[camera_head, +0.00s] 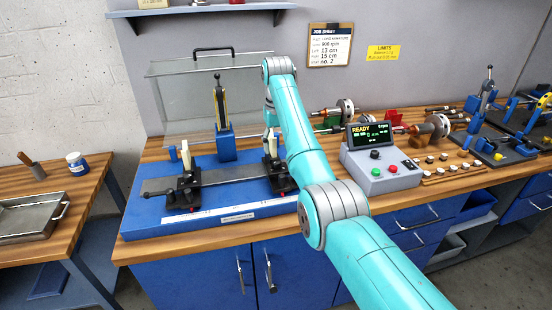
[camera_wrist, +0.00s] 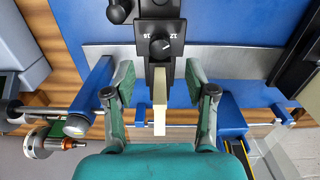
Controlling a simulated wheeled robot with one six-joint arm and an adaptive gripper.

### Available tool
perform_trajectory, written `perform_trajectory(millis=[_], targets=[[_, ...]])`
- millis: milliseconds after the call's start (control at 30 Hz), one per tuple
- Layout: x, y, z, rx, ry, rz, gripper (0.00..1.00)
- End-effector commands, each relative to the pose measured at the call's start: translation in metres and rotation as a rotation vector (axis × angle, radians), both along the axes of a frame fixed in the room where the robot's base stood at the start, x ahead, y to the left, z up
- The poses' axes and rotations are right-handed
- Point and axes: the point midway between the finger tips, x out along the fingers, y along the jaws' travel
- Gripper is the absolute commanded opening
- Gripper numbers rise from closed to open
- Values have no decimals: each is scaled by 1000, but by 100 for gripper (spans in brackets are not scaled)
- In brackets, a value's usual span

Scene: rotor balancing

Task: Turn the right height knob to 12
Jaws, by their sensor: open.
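The right support (camera_head: 273,170) stands on the blue balancing base (camera_head: 240,205) in the head view, partly behind my arm. In the wrist view its black height knob (camera_wrist: 160,48) has a pale pointer mark, with the numbers 12 and 16 above it, upside down. The exact setting is too small to read. A cream upright post (camera_wrist: 159,100) of the support lies below the knob in that view. My gripper (camera_wrist: 160,78) is open, its two fingers on either side of the post, with gaps visible. The knob is beyond the fingertips. In the head view the gripper is mostly hidden by my arm.
The left support (camera_head: 187,180) stands on the same base. A blue post with a yellow-and-black upright (camera_head: 221,105) stands behind, before a clear shield (camera_head: 170,95). The grey control box (camera_head: 380,165) reads READY. Rotors and weights lie to the right.

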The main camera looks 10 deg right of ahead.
Motion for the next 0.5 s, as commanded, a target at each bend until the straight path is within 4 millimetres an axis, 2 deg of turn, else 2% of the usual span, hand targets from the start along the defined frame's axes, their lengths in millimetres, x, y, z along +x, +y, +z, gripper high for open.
perform_trajectory(millis=[33, 200, 333, 500], targets=[[-3, 0, -10, 0, 1, 0, 56], [-9, -1, -37, 0, 0, 0, 56], [-8, -1, -51, 0, 1, 0, 56], [-8, -1, -59, 0, -1, 0, 56]])
